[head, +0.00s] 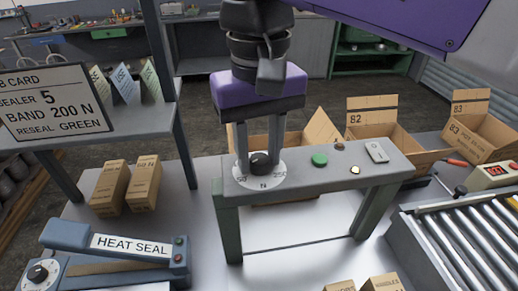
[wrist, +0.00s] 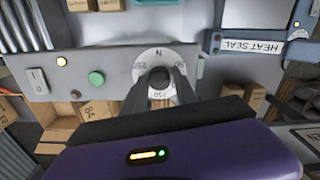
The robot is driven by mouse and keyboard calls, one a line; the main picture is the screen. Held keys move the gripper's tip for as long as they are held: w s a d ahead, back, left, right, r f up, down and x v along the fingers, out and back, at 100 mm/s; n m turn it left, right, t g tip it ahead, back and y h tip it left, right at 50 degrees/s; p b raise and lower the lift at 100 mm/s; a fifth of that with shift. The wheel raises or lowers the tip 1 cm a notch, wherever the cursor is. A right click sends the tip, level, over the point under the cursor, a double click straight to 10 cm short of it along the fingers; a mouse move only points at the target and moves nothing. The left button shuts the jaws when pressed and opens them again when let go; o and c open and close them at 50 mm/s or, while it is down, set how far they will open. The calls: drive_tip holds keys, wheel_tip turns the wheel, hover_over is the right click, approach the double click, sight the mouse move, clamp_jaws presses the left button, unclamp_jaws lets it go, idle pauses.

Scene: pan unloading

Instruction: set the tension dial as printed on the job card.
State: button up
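The job card (head: 52,104) at the left in the head view reads SEALER 5, BAND 200 N, RESEAL GREEN; its left edge is cut off. The tension dial (head: 243,180) is a white disc marked N with a black knob (head: 261,163), on the grey panel's left end. Wrist view shows the dial (wrist: 159,54) with numbers including 150, and the knob (wrist: 159,79) between my fingers. My gripper (head: 261,172) points down with one finger on each side of the knob, apparently closed against it. The knob's pointer and setting cannot be read.
The grey panel (head: 324,180) also carries a green button (head: 319,160), a lit yellow lamp (head: 355,170) and a white switch (head: 377,152). A heat sealer (head: 118,252) with its own dial stands front left. Cartons stand behind; a roller conveyor (head: 468,240) is at right.

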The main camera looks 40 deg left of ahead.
clamp_jaws()
